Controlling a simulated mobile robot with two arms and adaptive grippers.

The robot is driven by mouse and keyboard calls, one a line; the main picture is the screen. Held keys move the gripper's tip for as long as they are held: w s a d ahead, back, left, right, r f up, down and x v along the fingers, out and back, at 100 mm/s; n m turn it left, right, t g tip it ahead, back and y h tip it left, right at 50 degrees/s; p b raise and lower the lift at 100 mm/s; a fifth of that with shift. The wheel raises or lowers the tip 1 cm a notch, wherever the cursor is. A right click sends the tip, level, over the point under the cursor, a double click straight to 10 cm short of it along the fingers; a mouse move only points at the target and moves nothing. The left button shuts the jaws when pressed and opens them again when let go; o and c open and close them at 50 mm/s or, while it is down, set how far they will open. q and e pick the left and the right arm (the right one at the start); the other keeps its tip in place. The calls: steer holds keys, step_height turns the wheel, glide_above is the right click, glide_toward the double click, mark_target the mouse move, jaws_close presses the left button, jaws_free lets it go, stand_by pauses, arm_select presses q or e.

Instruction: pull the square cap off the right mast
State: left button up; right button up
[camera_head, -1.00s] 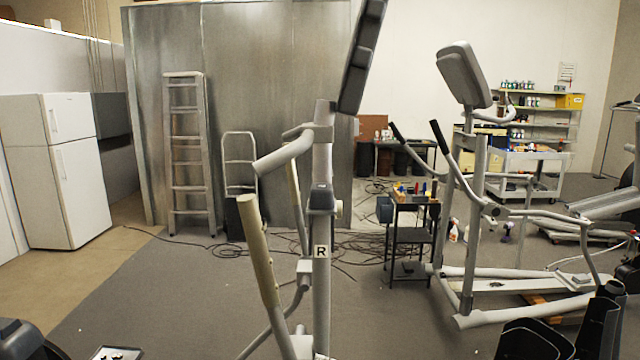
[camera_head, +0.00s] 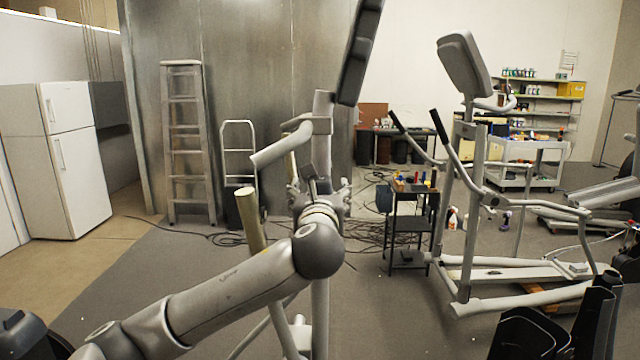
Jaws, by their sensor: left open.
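The right mast (camera_head: 320,310) is the grey upright of the near elliptical, in the middle of the head view. Its upper part (camera_head: 322,115) rises above my gripper to a dark tilted console (camera_head: 360,55). My left arm reaches in from the lower left. My left gripper (camera_head: 322,184) is open at mid-height on the mast, around the level of the square cap. The wrist and gripper cover the cap and the mast's R label, so I cannot tell whether the fingers touch the cap. My right gripper is not in view.
A pale handlebar (camera_head: 250,215) stands just left of the mast, close to my forearm. A small black tool cart (camera_head: 408,225) and a second elliptical (camera_head: 470,210) stand to the right. Cables lie on the floor behind. A ladder (camera_head: 187,145) and white fridge (camera_head: 70,160) are far left.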

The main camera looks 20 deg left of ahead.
mark_target(321, 178)
arm_select(q)
steer(key=p+x, duration=0.3)
steer(key=x, duration=0.5)
steer(key=shift+w+a+f+p, duration=0.15)
steer(key=shift+w+p, duration=0.2)
steer(key=shift+w, duration=0.25)
steer(key=c, duration=1.6)
steer(key=shift+r, duration=0.3)
